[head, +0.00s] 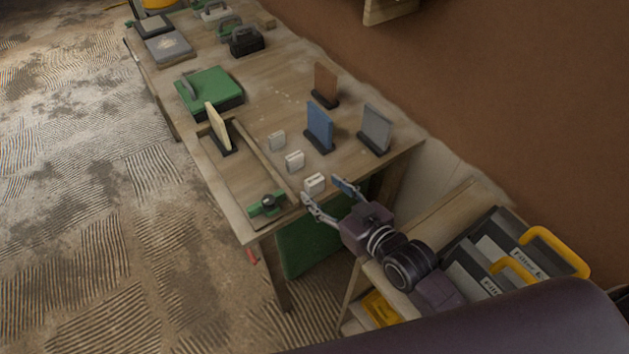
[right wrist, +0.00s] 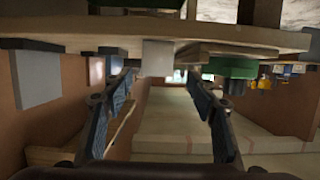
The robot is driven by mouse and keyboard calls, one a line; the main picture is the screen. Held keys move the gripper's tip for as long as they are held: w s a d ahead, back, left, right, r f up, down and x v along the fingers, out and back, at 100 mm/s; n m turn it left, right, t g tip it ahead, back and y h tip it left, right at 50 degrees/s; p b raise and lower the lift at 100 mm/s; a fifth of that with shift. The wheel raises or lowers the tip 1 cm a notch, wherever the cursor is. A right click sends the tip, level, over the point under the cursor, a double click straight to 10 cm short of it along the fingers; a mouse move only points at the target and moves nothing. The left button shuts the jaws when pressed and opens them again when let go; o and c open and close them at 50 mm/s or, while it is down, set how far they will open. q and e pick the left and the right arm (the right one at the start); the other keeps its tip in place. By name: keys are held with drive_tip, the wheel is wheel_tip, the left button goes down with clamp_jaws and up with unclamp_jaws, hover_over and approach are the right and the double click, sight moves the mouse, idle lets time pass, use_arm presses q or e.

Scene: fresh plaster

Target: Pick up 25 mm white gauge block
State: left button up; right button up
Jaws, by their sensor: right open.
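Three small white gauge blocks stand in a row on the wooden table: a far one (head: 277,140), a middle one (head: 294,160) and a near one (head: 314,184). Any size markings are too small to read, so I cannot tell which is 25 mm. My right gripper (head: 320,190) is open at the near end of the table, its fingertips close to the near block. In the right wrist view, a pale block (right wrist: 158,55) shows beyond and between the spread, empty fingers (right wrist: 165,80). My left gripper is not in view.
Blue (head: 319,126), grey (head: 375,128) and brown (head: 325,84) panels stand on the table (head: 270,85) right of and behind the blocks. A wooden strip (head: 263,155) and a green device (head: 267,205) lie to the left. A shelf holds yellow-handled cases (head: 513,270) at lower right.

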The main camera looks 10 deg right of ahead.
sight(318, 183)
drive_tip(key=x, duration=0.3)
drive_tip(key=shift+w+p, duration=0.35)
drive_tip(key=shift+w, duration=0.1)
drive_tip(key=shift+w+a+f, duration=0.2)
drive_tip(key=shift+w, duration=0.3)
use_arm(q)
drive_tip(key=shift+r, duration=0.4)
use_arm(e)
drive_tip(key=c, duration=1.3)
drive_tip(key=shift+o, duration=0.2)
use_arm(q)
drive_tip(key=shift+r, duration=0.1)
